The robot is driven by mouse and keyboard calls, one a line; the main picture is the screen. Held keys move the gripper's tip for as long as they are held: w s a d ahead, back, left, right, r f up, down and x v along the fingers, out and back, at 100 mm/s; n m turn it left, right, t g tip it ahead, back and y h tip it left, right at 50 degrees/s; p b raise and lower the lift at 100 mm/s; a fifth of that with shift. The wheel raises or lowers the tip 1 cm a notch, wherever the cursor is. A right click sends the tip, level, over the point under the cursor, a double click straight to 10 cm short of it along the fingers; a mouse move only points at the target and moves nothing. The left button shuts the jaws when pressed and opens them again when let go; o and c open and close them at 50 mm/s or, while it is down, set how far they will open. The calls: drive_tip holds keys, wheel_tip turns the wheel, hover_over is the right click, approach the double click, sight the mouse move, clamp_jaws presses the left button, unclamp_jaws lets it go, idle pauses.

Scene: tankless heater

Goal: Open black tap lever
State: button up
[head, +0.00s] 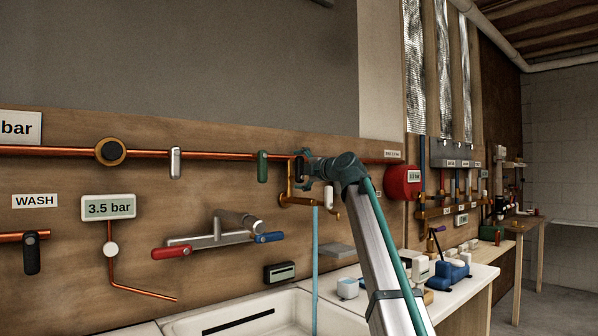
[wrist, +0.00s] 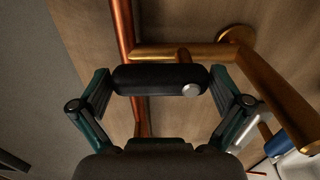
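The black tap lever (wrist: 150,79) lies across the middle of the wrist view, a rounded black bar with a silver round screw near its right end. My gripper (wrist: 160,82) has its two fingers wide apart, one at each end of the lever. Each fingertip looks very close to a lever end; I cannot tell whether they touch. In the head view my gripper (head: 303,169) is at the copper pipe on the wooden wall, and it mostly hides the black lever there.
A green lever (head: 262,166) is just left of my gripper, and a white lever (head: 329,196) is just below right. A brass branch pipe (wrist: 185,52) runs behind the black lever. A red tank (head: 404,182) stands to the right. A sink (head: 250,314) is below.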

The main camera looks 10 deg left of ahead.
drive_tip(key=v, duration=1.2)
idle(0.3)
